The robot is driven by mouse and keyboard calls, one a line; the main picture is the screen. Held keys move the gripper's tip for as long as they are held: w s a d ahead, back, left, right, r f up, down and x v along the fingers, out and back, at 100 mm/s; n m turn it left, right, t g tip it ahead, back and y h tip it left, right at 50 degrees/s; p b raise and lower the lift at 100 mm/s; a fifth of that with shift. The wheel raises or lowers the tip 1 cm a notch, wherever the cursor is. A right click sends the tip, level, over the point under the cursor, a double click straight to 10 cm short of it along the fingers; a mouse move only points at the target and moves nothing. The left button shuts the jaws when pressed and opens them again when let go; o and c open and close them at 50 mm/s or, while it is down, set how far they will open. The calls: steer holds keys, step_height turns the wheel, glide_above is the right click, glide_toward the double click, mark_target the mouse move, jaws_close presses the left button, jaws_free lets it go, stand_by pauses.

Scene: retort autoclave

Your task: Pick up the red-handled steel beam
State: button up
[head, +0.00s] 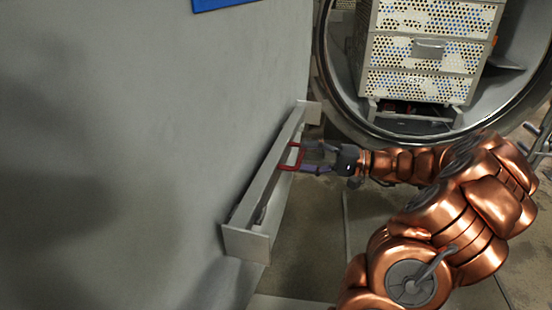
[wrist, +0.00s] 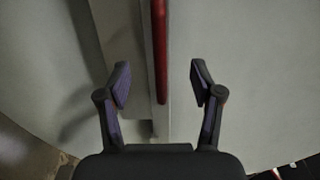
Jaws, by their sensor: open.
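The steel beam (head: 262,185) is a long grey bar along the wall at the centre left of the head view, with wider plates at its ends. Its red handle (head: 291,157) stands out from the middle of its side. My gripper (head: 312,157) is open at the handle. In the wrist view the red handle (wrist: 160,50) runs down between the two open fingertips (wrist: 160,82), with a gap on each side. The beam (wrist: 122,40) lies behind it there. The jaws do not touch the handle in the wrist view.
A round autoclave opening (head: 330,90) at the upper right holds a stack of perforated trays (head: 415,85). A plain grey wall (head: 130,130) fills the left. A blue panel (head: 222,3) shows at the top edge. Bare floor (head: 315,230) lies right of the beam.

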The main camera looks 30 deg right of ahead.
steer(key=b+x, duration=0.1)
steer(key=x, duration=0.4)
steer(key=shift+d+f, duration=0.1)
steer(key=shift+f, duration=0.05)
jaws_close()
stand_by(0.4)
